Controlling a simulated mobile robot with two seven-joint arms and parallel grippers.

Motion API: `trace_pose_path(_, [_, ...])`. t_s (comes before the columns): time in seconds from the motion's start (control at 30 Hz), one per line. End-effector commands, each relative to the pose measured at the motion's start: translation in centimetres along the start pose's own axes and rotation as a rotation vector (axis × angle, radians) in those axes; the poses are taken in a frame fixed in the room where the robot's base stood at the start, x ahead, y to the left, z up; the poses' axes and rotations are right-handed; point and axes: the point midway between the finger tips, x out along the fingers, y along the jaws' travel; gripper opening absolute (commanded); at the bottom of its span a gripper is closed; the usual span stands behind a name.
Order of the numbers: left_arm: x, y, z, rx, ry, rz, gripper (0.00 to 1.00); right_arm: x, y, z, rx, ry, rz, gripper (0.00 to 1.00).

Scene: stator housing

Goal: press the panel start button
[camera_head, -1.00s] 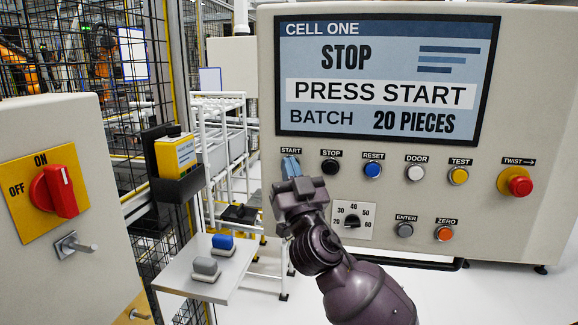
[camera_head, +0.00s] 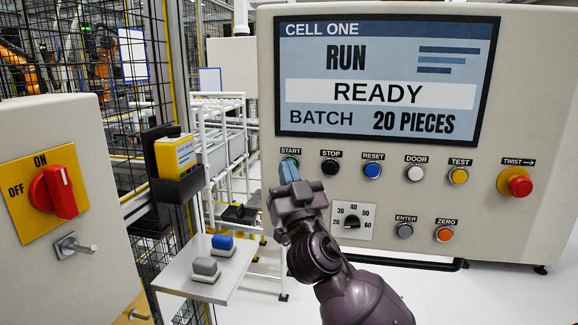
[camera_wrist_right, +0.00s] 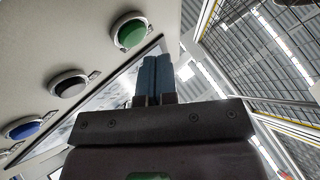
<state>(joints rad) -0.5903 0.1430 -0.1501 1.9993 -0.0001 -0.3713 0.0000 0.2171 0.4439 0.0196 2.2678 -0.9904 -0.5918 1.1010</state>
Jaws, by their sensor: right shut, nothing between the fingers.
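The panel (camera_head: 540,120) carries a green start button (camera_head: 291,160) under the START label, partly hidden by my gripper in the head view. In the right wrist view the green button (camera_wrist_right: 131,34) shows fully, with a metal ring. My right gripper (camera_head: 288,172) has its blue fingers shut and empty, just in front of and below the button. In the wrist view the fingertips (camera_wrist_right: 155,62) are apart from the button, to its lower right. The screen (camera_head: 388,76) reads RUN and READY, BATCH 20 PIECES. My left gripper is not in view.
The stop button (camera_head: 330,166), reset button (camera_head: 373,170) and red twist button (camera_head: 517,184) sit along the same panel. A rotary dial (camera_head: 352,220) is below. A small shelf (camera_head: 208,264) with grey and blue blocks and a red switch (camera_head: 60,191) are at left.

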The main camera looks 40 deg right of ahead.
Motion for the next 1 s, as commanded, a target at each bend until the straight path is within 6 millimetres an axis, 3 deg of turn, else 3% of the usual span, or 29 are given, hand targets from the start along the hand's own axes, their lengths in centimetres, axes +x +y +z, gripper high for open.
trace_pose_path(0.63, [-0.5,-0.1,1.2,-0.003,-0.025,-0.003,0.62,-2.8,-2.0,-2.0,0.003,0.000,0.000,0.00])
trace_pose_path(1.0, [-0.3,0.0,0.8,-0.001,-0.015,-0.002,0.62,-4.2,-3.0,-3.0,0.000,0.000,0.001,0.00])
